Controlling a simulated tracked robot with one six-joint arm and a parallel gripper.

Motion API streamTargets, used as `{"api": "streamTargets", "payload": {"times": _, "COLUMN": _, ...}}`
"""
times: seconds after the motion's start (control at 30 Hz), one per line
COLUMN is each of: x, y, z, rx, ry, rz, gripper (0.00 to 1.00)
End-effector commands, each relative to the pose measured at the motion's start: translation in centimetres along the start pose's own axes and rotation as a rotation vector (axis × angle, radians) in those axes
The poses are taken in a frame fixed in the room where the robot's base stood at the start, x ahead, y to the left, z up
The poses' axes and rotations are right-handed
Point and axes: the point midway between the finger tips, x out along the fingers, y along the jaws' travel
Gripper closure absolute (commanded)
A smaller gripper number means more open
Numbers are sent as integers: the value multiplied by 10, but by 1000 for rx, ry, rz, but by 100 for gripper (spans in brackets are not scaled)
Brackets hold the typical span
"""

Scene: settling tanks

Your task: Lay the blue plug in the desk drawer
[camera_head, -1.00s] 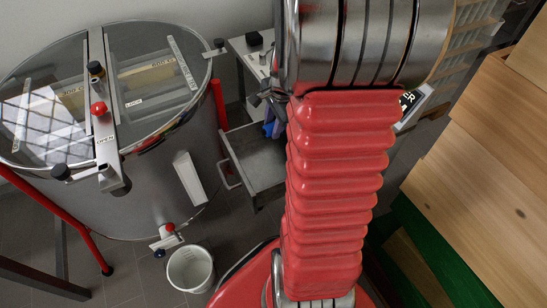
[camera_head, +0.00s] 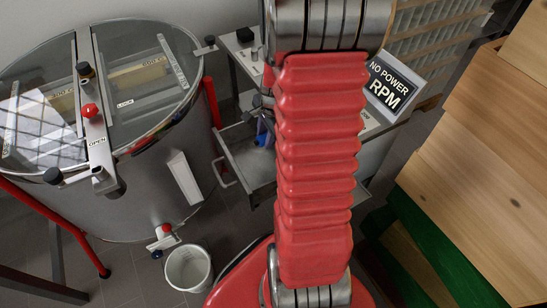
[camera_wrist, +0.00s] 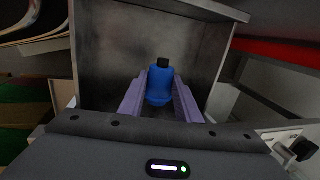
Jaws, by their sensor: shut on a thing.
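The blue plug (camera_wrist: 160,88), with a black tip, is held between the two purple fingers of my gripper (camera_wrist: 160,92) in the wrist view. Behind it lies the bare metal inside of the open desk drawer (camera_wrist: 108,45). In the head view the blue plug (camera_head: 263,134) shows partly beside my red arm, over the right part of the pulled-out drawer (camera_head: 224,150). My arm hides the drawer's right side. I cannot tell whether the plug touches the drawer floor.
A large round tank (camera_head: 150,190) with a glass lid stands left of the drawer. A white bucket (camera_head: 188,268) is on the floor. A "NO POWER RPM" sign (camera_head: 390,85) stands on the desk. Wooden boards (camera_head: 480,170) are at the right.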

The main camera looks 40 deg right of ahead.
Motion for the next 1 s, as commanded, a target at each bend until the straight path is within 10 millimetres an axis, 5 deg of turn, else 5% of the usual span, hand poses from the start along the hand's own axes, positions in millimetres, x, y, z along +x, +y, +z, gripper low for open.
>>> {"api": "streamTargets", "payload": {"times": 0.27, "x": 9, "y": 2, "z": 0, "rx": 1, "ry": -1, "rz": 1, "gripper": 97}}
{"api": "streamTargets", "payload": {"times": 0.63, "x": 54, "y": 13, "z": -2, "rx": 1, "ry": -1, "rz": 1, "gripper": 97}}
{"api": "streamTargets", "payload": {"times": 1.0, "x": 57, "y": 13, "z": -3, "rx": 1, "ry": 0, "rz": -1, "gripper": 97}}
